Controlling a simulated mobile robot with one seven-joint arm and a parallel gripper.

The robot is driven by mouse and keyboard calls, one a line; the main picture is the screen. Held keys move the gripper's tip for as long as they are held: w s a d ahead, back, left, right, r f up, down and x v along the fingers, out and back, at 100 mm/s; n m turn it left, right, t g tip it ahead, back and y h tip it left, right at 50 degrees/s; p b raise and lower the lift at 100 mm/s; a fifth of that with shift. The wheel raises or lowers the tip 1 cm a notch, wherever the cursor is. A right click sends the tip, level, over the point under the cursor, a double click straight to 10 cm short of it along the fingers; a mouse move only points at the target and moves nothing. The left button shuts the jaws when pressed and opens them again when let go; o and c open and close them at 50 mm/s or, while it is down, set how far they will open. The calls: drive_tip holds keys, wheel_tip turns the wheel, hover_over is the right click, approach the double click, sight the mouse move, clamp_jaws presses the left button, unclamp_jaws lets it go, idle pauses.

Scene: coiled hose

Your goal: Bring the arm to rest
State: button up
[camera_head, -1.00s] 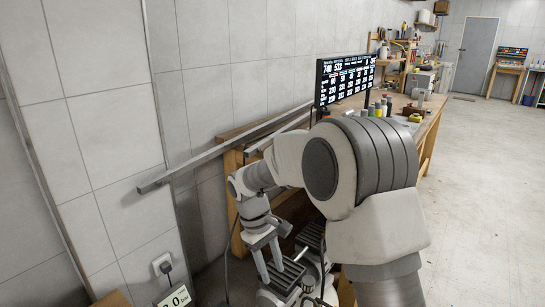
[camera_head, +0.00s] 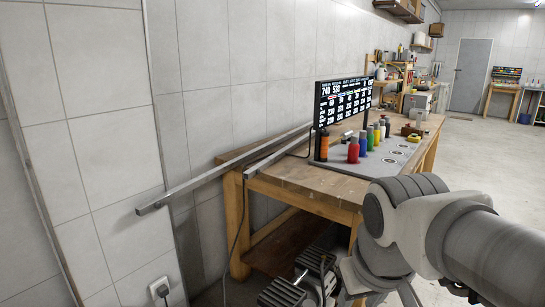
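My arm (camera_head: 455,237) comes in from the lower right in the head view. It bends at a large grey and white joint (camera_head: 400,205) in front of the workbench's near right corner, and a link goes down from there toward the bottom edge. I cannot make out my gripper or its fingers; small pale parts show at the bottom edge below the arm, but I cannot tell what they are. No held object is visible.
A wooden workbench (camera_head: 300,178) stands along the tiled wall, with a display (camera_head: 343,98) and several coloured bottles (camera_head: 353,150) on it. A metal rail (camera_head: 190,192) juts out at left. Dark slatted pieces (camera_head: 283,293) lie low. Open floor (camera_head: 490,160) is at right.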

drive_tip(key=s+d+m+t, duration=0.1)
drive_tip(key=s, duration=0.3)
wheel_tip(320, 180, up, 14)
drive_tip(key=p, duration=1.3)
drive_tip(key=shift+s+f+m+p, duration=0.25)
drive_tip(key=shift+s+m+p, duration=0.05)
drive_tip(key=shift+p, duration=0.05)
drive_tip(key=shift+d, duration=0.1)
